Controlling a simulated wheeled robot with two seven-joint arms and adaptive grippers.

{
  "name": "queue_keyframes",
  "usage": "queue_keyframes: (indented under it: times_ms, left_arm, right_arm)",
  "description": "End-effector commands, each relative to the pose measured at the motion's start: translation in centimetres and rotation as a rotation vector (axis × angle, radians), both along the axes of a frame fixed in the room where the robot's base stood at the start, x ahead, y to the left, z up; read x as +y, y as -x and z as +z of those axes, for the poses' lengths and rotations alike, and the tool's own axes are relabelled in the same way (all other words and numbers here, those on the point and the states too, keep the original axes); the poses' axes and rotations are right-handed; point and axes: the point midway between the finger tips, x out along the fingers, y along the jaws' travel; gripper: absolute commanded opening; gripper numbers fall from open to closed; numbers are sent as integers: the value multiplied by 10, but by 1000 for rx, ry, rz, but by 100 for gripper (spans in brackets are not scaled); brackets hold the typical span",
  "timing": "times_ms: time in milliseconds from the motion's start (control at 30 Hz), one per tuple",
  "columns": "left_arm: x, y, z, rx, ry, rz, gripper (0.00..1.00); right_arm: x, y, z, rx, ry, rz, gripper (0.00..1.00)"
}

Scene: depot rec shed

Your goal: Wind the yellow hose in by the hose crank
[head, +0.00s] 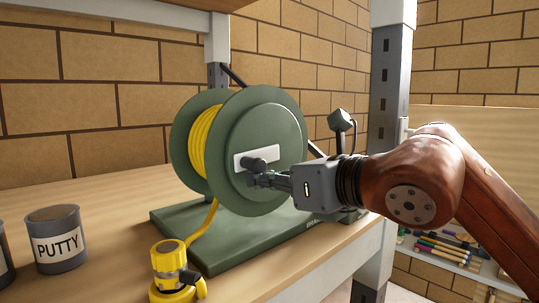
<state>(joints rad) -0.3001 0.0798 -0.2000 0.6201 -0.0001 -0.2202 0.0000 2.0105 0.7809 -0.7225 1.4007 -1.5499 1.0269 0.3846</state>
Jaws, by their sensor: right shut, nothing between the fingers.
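The yellow hose (202,142) is wound on a green reel (272,130) that stands upright on a green base. Its loose end runs down over the base to a yellow and grey fitting (168,260) at the front. A pale bar (240,161) lies across the reel's near face, and a dark knob (268,153) sticks out by it; these look like the hose crank. My right gripper (256,180) is shut and empty, its fingertips just below the knob. I cannot tell whether they touch it. My left gripper is out of view.
A grey PUTTY can (58,245) stands on the wooden bench (100,196) at left, with another can cut off beside it. A dark block on a stalk (342,121) rises behind my right gripper. A grey post (390,85) stands close behind my right arm.

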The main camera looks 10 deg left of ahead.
Motion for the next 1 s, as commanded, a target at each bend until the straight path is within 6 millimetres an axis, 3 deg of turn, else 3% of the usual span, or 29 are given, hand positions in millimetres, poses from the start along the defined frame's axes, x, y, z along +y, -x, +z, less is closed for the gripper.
queue_keyframes:
  times_ms: [100, 433, 700, 1000]
  left_arm:
    - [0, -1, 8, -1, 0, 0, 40]
    - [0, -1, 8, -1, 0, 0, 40]
    - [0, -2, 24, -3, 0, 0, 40]
    - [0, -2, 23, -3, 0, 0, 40]
  right_arm:
    - [4, 6, 14, -3, -2, 2, 0]
    - [4, 6, 14, -2, -1, 1, 0]
    - [6, 10, 36, -2, -1, 2, 0]
    - [6, 9, 35, -1, 0, 1, 0]
